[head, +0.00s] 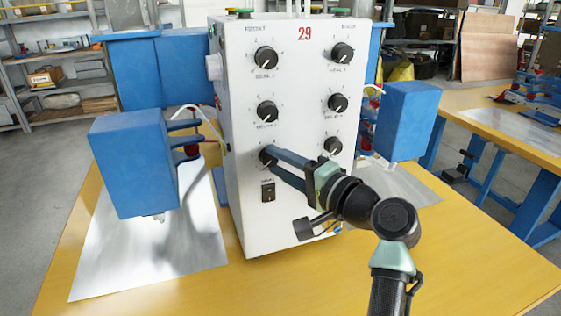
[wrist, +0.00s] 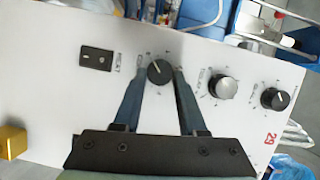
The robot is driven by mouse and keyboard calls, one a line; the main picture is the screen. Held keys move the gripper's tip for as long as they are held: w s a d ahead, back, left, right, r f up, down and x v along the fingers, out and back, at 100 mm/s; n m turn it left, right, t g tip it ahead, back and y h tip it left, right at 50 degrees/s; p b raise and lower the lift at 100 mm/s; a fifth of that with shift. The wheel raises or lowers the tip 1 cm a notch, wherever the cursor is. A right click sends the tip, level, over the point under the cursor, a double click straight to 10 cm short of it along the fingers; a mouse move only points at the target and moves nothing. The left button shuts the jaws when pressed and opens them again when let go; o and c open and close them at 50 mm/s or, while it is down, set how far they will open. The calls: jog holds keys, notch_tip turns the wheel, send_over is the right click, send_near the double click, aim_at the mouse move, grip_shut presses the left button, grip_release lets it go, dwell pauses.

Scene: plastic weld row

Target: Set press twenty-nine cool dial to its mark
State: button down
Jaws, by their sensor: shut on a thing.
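Press twenty-nine is a white cabinet (head: 290,100) with a red 29 (head: 304,33) and two columns of black dials. My gripper (head: 270,157) is shut on the lower left dial (head: 265,163), just above a black rocker switch (head: 268,191). In the wrist view this dial (wrist: 160,72) sits between the two finger ends (wrist: 159,80). Its white pointer line leans up and slightly left there. The small lettering is too blurred to read, so I cannot confirm which dial is cool, nor see its mark clearly.
Other dials sit above, at middle left (head: 267,112) and top left (head: 266,58). The lower right dial (head: 333,146) is close beside my gripper. Blue press heads (head: 130,165) (head: 404,118) flank the cabinet. A yellow table (head: 270,285) carries the press.

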jog(key=shift+n, duration=0.4)
jog(key=shift+c, duration=2.4)
grip_release()
jog(key=v, duration=1.3)
jog(key=shift+r, duration=0.2)
